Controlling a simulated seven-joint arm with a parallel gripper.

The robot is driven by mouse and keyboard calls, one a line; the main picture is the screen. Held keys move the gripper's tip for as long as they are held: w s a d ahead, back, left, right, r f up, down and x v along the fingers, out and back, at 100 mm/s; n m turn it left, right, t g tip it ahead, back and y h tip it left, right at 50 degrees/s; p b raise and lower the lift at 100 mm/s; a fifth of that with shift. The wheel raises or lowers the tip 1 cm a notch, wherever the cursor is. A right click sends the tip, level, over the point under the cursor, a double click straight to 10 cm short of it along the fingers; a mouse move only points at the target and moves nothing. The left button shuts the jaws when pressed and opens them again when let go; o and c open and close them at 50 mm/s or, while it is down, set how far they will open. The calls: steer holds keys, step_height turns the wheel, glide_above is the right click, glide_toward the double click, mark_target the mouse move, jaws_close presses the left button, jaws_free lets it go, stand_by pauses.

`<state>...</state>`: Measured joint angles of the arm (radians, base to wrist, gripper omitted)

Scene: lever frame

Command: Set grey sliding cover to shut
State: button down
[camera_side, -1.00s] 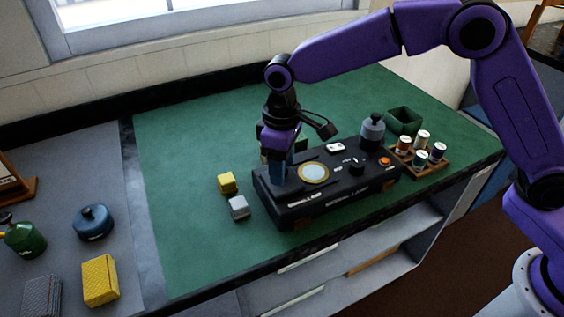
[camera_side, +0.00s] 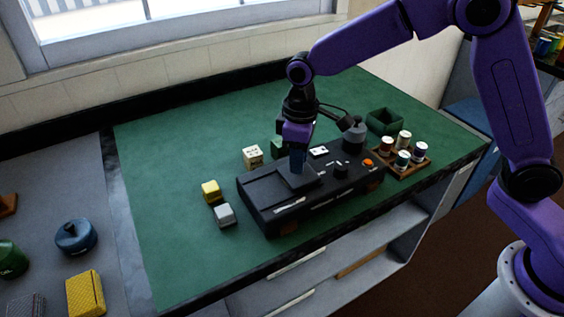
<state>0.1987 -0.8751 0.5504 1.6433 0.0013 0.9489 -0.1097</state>
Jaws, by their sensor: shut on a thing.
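The dark grey sliding cover (camera_side: 306,181) lies flat on top of the black box (camera_side: 262,199), near its middle. No part of the round gold-rimmed disc shows now; the cover and my gripper are over that place. My gripper (camera_side: 298,168) points down onto the cover and is shut on it. The exact grip point is hidden by the fingers. The box top to the left of the cover is bare.
The box also carries an orange button (camera_side: 367,162) and a grey knobbed part (camera_side: 354,137). Yellow (camera_side: 211,191), grey (camera_side: 224,215) and cream (camera_side: 252,155) blocks stand left of and behind it. A wooden tray of spools (camera_side: 414,166) and a green bin (camera_side: 385,121) are right.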

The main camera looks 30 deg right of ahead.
steer(key=shift+d, duration=0.3)
steer(key=c, duration=0.9)
jaws_free()
steer(key=shift+a+r, duration=0.1)
steer(key=shift+r, duration=0.25)
step_height(320, 180, up, 17)
steer(key=shift+f, duration=0.1)
steer(key=s+d+f+n, duration=0.1)
steer(key=s+d+f, duration=0.3)
steer(key=s, duration=0.5)
steer(key=s+d+f+n, duration=0.1)
steer(key=s+d+f, duration=0.3)
steer(key=s+d, duration=0.3)
steer(key=s+d+f+n, duration=0.1)
steer(key=s+d+f, duration=0.3)
steer(key=s, duration=0.8)
steer(key=shift+s+d+f+n, duration=0.25)
steer(key=shift+s+d+n, duration=0.1)
steer(key=shift+d, duration=0.75)
